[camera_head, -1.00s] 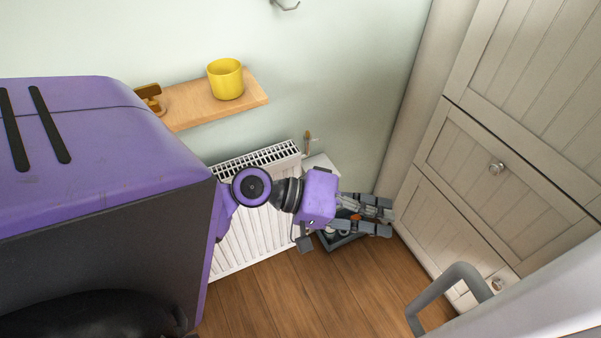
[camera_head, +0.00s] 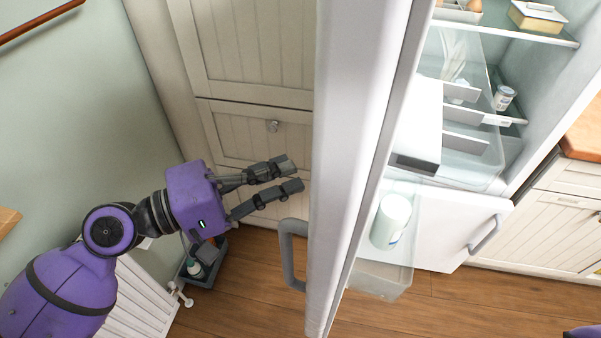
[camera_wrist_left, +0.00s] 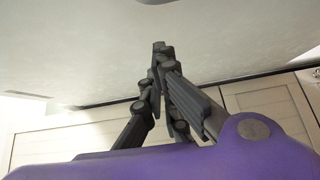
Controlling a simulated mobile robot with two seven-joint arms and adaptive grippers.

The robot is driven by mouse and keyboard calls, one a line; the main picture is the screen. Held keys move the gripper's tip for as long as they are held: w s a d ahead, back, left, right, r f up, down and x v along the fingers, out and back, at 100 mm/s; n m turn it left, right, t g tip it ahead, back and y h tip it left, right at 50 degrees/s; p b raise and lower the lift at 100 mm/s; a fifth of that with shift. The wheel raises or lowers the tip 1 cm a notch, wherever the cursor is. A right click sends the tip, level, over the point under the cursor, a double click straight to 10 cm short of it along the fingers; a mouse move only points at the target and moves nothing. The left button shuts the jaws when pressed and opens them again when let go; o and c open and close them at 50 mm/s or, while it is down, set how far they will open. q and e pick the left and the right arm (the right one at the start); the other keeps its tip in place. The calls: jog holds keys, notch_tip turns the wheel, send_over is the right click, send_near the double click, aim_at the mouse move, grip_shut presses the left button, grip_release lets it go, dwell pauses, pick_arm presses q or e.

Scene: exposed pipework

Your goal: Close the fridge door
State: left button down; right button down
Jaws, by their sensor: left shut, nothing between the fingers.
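The white fridge door (camera_head: 355,120) stands open and is seen almost edge-on in the head view. Its grey handle (camera_head: 288,255) is on the outer face, low at the left. The open fridge (camera_head: 545,75) is to the right of the door. My left gripper (camera_head: 288,176) is shut and empty, on the outer side of the door, above and left of the handle in the picture. In the left wrist view, its fingertips (camera_wrist_left: 162,50) point toward a pale, smooth surface, likely the door; contact cannot be told. My right gripper is out of view.
Inside the fridge are glass shelves, drawers and a small jar (camera_head: 504,98). A white bottle (camera_head: 391,220) sits in the door's bin. A lower white door (camera_head: 450,235) with a grey handle is below. Beige cabinets (camera_head: 255,50) stand behind my gripper; a radiator (camera_head: 135,300) is at lower left.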

pick_arm(q)
jog(key=s+d, duration=0.1)
jog(key=s+d+p, duration=0.1)
jog(key=d, duration=0.1)
jog(key=shift+f, duration=0.1)
dwell(0.5)
